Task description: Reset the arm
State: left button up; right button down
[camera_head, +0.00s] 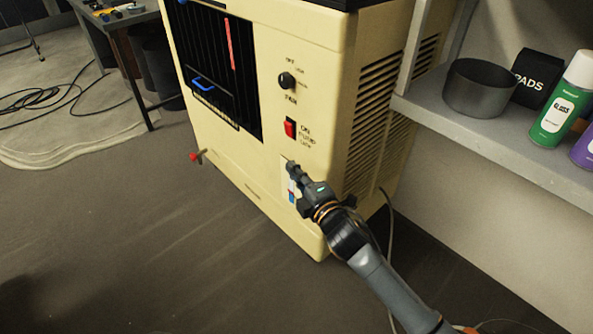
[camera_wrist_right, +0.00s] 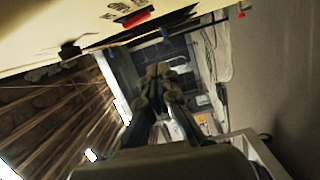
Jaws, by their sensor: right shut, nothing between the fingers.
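My right arm comes in from the lower right in the head view. Its gripper (camera_head: 291,166) is shut and empty, in front of the lower front of a cream machine (camera_head: 240,175), below the red switch (camera_head: 290,128). I cannot tell whether it touches the panel. In the right wrist view the gripper's fingers (camera_wrist_right: 158,72) are together with nothing between them. The machine's cream face (camera_wrist_right: 50,30) and the red switch (camera_wrist_right: 135,19) show at the top of that view. My left gripper is not in view.
A black knob (camera_head: 286,80) sits above the switch, and a red valve handle (camera_head: 196,156) sticks out at the machine's lower left. A grey shelf (camera_head: 500,145) at the right holds a dark bowl (camera_head: 480,90) and a green spray can (camera_head: 562,105). Dark floor (camera_head: 110,220) is open at the left.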

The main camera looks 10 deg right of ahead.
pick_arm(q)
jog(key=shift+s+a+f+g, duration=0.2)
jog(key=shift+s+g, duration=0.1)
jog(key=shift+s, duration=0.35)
pick_arm(e)
jog(key=shift+s+d, duration=0.2)
jog(key=shift+s, duration=0.4)
